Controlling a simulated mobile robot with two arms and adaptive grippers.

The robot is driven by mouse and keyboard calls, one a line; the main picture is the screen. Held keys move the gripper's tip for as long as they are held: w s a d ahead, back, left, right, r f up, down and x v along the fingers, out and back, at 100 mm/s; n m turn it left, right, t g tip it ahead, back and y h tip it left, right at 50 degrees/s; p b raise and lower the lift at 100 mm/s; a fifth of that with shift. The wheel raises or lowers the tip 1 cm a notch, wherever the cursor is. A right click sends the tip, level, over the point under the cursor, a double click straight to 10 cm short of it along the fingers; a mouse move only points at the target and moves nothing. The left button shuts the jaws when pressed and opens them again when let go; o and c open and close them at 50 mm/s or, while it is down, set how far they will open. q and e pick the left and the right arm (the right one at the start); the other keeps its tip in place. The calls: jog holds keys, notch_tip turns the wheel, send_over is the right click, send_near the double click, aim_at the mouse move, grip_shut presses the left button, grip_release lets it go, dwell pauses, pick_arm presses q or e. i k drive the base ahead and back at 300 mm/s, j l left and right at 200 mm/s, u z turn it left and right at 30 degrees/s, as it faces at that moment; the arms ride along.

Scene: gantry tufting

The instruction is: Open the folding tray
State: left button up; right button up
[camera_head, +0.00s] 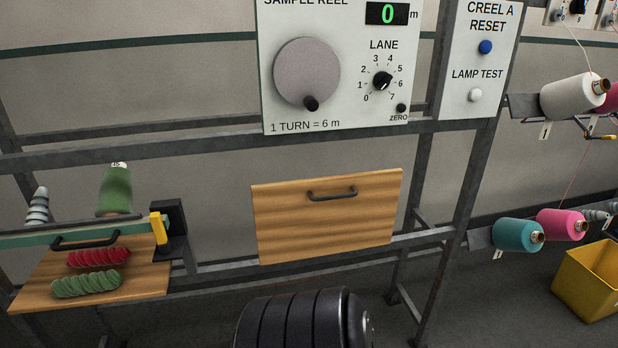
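A wooden panel (328,228), the folding tray, stands nearly upright against the grey metal frame in the middle of the head view. A dark bar handle (332,194) sits near its top edge. Its lower edge is by a horizontal frame rail. Neither of my grippers is in view, and nothing is seen touching the panel or its handle.
A similar wooden board (140,288) lies flat at left, bearing a red hank (98,257) and a green hank (87,284). A control panel (335,60) is above the tray. Yarn cones (518,234) and a yellow bin (590,280) are at right.

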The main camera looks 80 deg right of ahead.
aim_at(301, 219)
jog(key=z, duration=2.85)
jog(key=i+j+u, duration=0.15)
jog(key=u, duration=0.25)
